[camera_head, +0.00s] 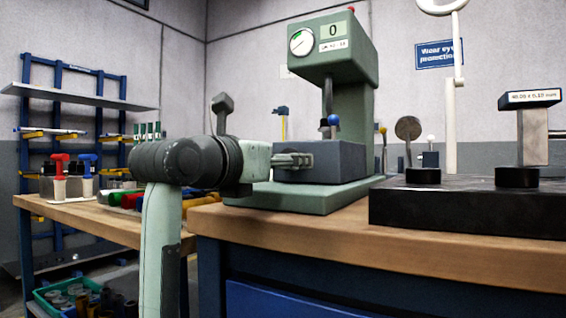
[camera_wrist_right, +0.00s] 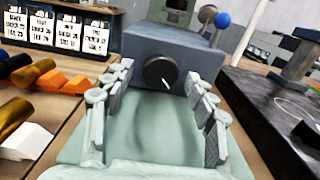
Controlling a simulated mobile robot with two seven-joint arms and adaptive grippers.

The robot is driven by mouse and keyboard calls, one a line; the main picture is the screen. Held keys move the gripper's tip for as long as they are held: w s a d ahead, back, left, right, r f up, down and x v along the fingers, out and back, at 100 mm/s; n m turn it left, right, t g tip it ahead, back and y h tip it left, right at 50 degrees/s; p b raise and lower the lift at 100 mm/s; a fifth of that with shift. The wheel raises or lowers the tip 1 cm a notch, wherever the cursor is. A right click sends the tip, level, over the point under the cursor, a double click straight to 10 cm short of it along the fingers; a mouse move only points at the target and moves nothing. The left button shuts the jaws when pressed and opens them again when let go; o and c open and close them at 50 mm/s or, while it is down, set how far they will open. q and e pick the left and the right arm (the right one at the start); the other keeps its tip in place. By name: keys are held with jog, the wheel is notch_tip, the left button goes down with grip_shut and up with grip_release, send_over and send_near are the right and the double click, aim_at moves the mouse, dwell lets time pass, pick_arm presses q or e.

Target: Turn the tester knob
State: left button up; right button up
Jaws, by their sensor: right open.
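The tester (camera_head: 345,100) is a grey-green press with a dial, a display reading 0 and a blue ball (camera_head: 333,119). Its lower grey block (camera_head: 335,164) carries the dark round tester knob (camera_wrist_right: 160,72) with a white pointer mark, seen in the right wrist view. The knob is hidden in the head view. My right gripper (camera_head: 298,160) is level with the block, at its left side. In the wrist view its open fingers (camera_wrist_right: 160,74) appear either side of the knob, with gaps; I cannot tell how deep they reach. My left gripper is out of view.
A black plate (camera_head: 470,207) with a gauge stand (camera_head: 533,135) lies right of the tester. In the wrist view, orange and brown handled tools (camera_wrist_right: 45,75) and labelled cards (camera_wrist_right: 70,35) lie left. The tester's green base (camera_wrist_right: 150,140) is clear below my fingers.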

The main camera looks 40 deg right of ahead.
jog(key=c, duration=1.1)
jog(key=shift+w+f+m+b, duration=0.1)
jog(key=shift+f+m+b, duration=0.1)
jog(key=shift+m+b, duration=0.6)
jog(key=shift+c, duration=0.2)
jog(key=shift+r+m, duration=0.2)
jog(key=shift+m, duration=0.7)
jog(key=o, duration=1.1)
jog(key=shift+o, duration=0.2)
jog(key=shift+a, duration=0.1)
jog(key=v, duration=1.2)
